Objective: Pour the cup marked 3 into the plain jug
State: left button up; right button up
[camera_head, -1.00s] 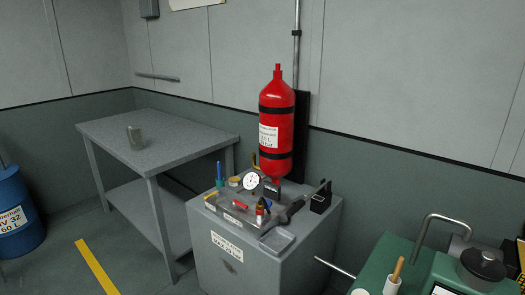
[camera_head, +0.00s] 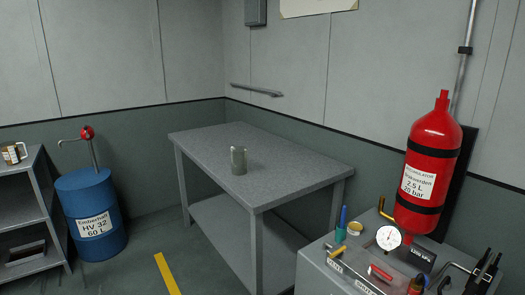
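A small grey jug (camera_head: 239,161) with a handle stands upright on the grey table (camera_head: 300,172) in the middle of the view. No marking can be made out on it at this size. No cup marked 3 can be made out. A small cup-like container (camera_head: 12,153) with a pale label stands on the shelf unit at the far left, too small to read. Neither of my grippers is in view.
A blue drum (camera_head: 92,215) with a red-topped pump stands left of the table. A dark shelf unit (camera_head: 30,205) is at the left edge. A grey console (camera_head: 320,275) with a gauge and a red cylinder (camera_head: 428,165) is at the right. Floor between drum and table is clear.

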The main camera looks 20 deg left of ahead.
aim_at(238, 155)
jog(key=i+j, duration=0.3)
jog(key=j, duration=0.15)
jog(key=i+j, duration=0.3)
jog(key=j, duration=0.15)
jog(key=i+j, duration=0.3)
jog(key=j, duration=0.15)
